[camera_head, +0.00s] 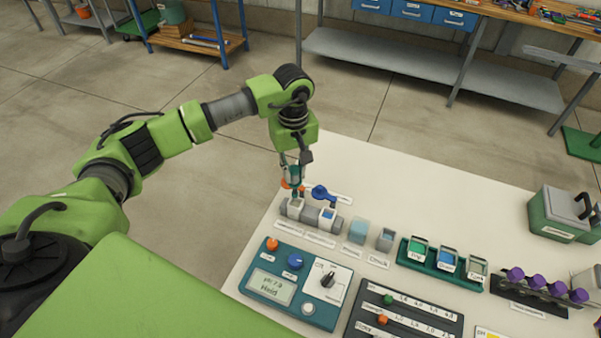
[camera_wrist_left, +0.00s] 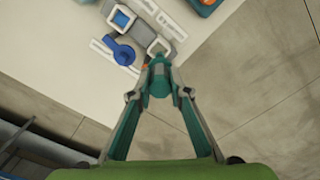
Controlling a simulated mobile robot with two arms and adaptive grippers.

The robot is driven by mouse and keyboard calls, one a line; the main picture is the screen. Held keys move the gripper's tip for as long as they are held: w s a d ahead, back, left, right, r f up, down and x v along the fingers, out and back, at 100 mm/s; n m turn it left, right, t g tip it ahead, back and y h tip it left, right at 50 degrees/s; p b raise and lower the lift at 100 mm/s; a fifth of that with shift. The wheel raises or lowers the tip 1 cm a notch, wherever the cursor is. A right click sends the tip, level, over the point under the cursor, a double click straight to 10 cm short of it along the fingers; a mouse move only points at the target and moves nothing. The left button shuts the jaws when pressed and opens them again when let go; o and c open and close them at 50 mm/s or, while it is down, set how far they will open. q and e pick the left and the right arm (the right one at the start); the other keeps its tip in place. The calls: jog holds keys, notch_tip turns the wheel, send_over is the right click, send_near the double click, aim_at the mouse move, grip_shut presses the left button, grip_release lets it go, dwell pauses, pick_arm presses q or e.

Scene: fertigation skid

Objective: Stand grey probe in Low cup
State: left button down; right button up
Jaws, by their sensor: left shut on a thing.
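My left gripper (camera_head: 294,190) is shut above the left block of the grey holder (camera_head: 312,218). My right gripper is not in view.
A teal meter box (camera_head: 292,284) with knobs lies in front. The white table's back left part is clear.

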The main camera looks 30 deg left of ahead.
aim_at(295, 191)
pick_arm(q)
jog(key=shift+w+f, duration=0.2)
jog(key=shift+f, duration=0.15)
jog(key=shift+f+b, duration=0.3)
jog(key=shift+f, duration=0.45)
notch_tip(295, 191, down, 5)
jog(key=b, duration=0.5)
jog(key=shift+f, duration=0.1)
jog(key=shift+f+b, duration=0.85)
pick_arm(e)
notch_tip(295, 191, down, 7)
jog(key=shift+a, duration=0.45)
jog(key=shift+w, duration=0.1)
pick_arm(q)
jog(key=c, duration=1.8)
grip_release()
